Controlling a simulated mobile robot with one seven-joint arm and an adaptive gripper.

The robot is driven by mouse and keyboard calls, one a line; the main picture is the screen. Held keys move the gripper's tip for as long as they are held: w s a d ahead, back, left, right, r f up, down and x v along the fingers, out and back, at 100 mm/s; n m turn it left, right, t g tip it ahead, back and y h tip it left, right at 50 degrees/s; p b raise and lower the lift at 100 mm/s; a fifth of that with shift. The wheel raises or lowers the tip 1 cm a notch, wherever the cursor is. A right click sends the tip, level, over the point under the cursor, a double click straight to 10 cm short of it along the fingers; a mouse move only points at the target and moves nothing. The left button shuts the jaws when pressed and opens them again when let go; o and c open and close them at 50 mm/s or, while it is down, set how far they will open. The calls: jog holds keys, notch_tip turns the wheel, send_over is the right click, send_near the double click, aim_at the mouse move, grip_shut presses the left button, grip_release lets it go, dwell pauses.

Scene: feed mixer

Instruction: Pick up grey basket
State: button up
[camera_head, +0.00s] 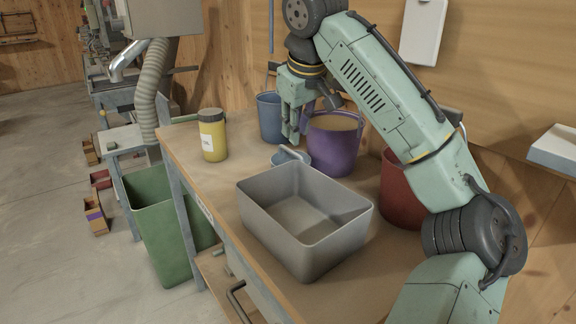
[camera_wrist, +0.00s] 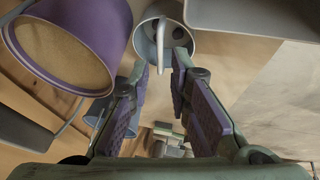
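The grey basket (camera_head: 262,222) is an empty, open rectangular bin with rounded corners, upright on the wooden workbench. Part of its grey side shows at the top right of the wrist view (camera_wrist: 255,18). My gripper (camera_head: 294,134) is above the bench behind the basket, near the purple bucket and a small scoop, apart from the basket. In the wrist view my gripper (camera_wrist: 162,68) has its two purple-padded fingers spread, with nothing held between them.
A purple bucket (camera_head: 333,145) of feed, a blue bucket (camera_head: 271,118) and a small light-blue scoop (camera_head: 287,157) stand behind the basket. A red bucket (camera_head: 400,195) is at its right. A yellow jar (camera_head: 213,138) is at the left. A green bin (camera_head: 160,225) stands on the floor.

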aim_at(292, 151)
jog(key=x, duration=0.3)
jog(key=shift+f, duration=0.3)
jog(key=x, duration=0.2)
jog(key=p+x, duration=0.1)
jog(key=x, duration=0.2)
jog(key=shift+w+a+f, duration=0.15)
jog(key=shift+w+a, duration=0.05)
jog(key=shift+w, duration=0.2)
grip_shut()
